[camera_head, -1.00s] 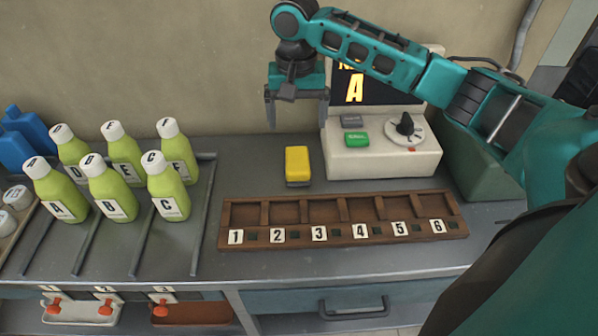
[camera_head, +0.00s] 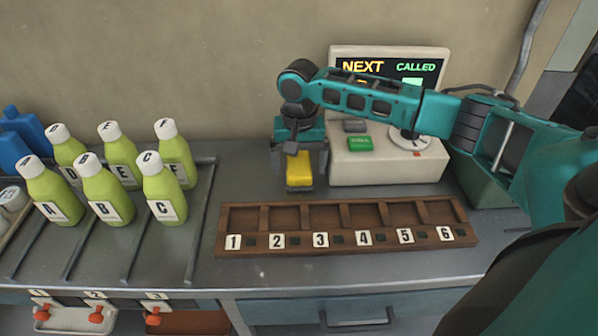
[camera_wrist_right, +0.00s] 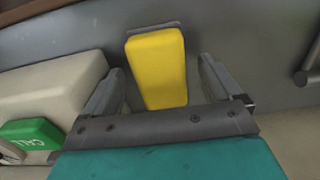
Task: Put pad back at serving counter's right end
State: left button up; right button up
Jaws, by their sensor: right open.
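The yellow pad (camera_head: 299,171) with a dark base stands on the grey counter (camera_head: 240,178), left of the call machine. My right gripper (camera_head: 299,184) is lowered over it from above, with one finger on each side. In the right wrist view the pad (camera_wrist_right: 157,68) shows between the two open fingers of the gripper (camera_wrist_right: 160,85), with gaps on both sides. The pad's upper part is hidden by the gripper in the head view. My left gripper is not in view.
The call machine (camera_head: 372,167) with a green CALL button (camera_head: 360,144) stands close to the right. A wooden numbered rack (camera_head: 345,245) lies in front. Several green bottles (camera_head: 108,194) stand at left between rails. Bare counter lies left of the pad.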

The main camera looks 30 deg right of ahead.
aim_at(299, 164)
jog(key=shift+f, duration=0.45)
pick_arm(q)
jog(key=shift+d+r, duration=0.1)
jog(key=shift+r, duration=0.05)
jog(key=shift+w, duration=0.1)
pick_arm(e)
jog(key=c, duration=1.2)
notch_tip(299, 164, up, 19)
jog(key=p, duration=0.4)
jog(key=shift+c, duration=0.2)
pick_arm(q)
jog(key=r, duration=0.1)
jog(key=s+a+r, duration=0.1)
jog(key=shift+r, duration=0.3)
pick_arm(e)
jog(key=s+a+f+n, duration=0.4)
jog(key=s+a+n, duration=0.2)
jog(key=a, duration=0.4)
jog(key=shift+s+a+f, duration=0.3)
jog(key=shift+a+f, duration=0.1)
jog(key=shift+s+d, duration=0.1)
